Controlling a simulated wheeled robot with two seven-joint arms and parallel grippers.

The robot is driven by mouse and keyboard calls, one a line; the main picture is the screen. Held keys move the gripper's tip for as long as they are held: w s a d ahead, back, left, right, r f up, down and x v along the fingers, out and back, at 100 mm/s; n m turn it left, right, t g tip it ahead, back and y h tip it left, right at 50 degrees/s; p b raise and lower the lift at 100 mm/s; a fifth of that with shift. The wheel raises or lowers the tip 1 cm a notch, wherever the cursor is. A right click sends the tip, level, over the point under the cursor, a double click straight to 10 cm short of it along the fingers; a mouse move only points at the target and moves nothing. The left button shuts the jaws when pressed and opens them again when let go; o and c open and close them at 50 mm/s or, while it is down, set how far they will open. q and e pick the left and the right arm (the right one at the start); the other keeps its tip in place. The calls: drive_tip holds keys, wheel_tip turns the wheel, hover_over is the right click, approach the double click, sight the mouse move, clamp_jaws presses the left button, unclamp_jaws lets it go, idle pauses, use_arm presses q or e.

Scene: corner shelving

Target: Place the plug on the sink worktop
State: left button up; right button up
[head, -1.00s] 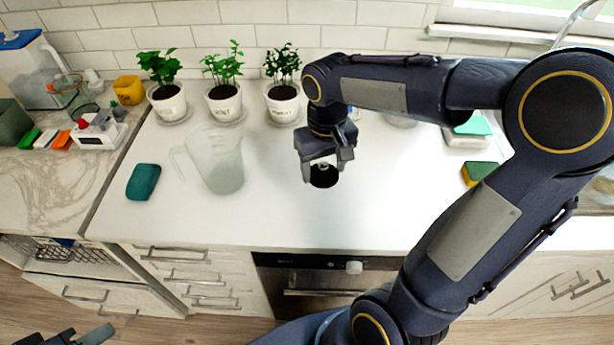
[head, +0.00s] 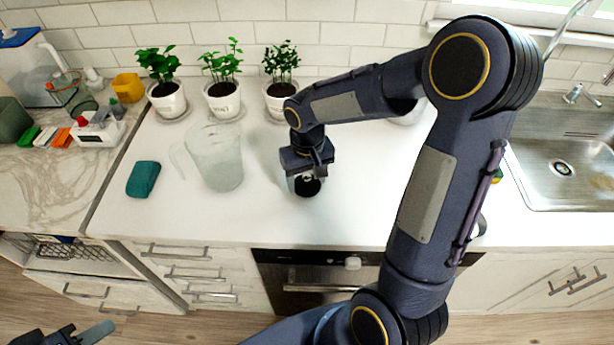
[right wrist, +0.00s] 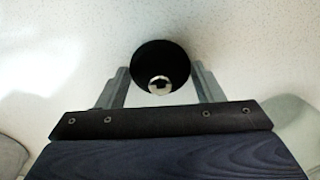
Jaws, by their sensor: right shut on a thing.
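The plug (head: 307,187) is a black round piece with a metal knob on top. My right gripper (head: 306,180) is shut on it, over the white worktop (head: 256,218) left of the sink. In the right wrist view the plug (right wrist: 160,58) sits between the two fingers (right wrist: 160,88), with white speckled surface behind it. I cannot tell whether it touches the worktop. My left gripper (head: 70,336) is at the bottom left corner, partly cut off, and its opening is unclear.
The steel sink (head: 545,195) is at the right. A clear jug (head: 218,160) and a teal sponge (head: 143,179) stand left of my right gripper. Several potted plants (head: 223,98) line the back wall. The front of the worktop is clear around the plug.

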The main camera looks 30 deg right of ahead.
sight(307, 177)
drive_tip(key=o, duration=1)
drive_tip(key=shift+f, duration=0.1)
drive_tip(key=shift+c, duration=0.2)
wheel_tip(307, 177, up, 12)
drive_tip(key=s+a+t+y, duration=0.2)
drive_tip(key=s, duration=0.6)
drive_tip(key=s+a+t+y, duration=0.1)
drive_tip(key=s+a+t, duration=0.1)
drive_tip(key=s, duration=0.7)
drive_tip(key=shift+s+a+f+t+y, duration=0.2)
drive_tip(key=shift+s+f+t+y, duration=0.15)
drive_tip(key=shift+t, duration=0.45)
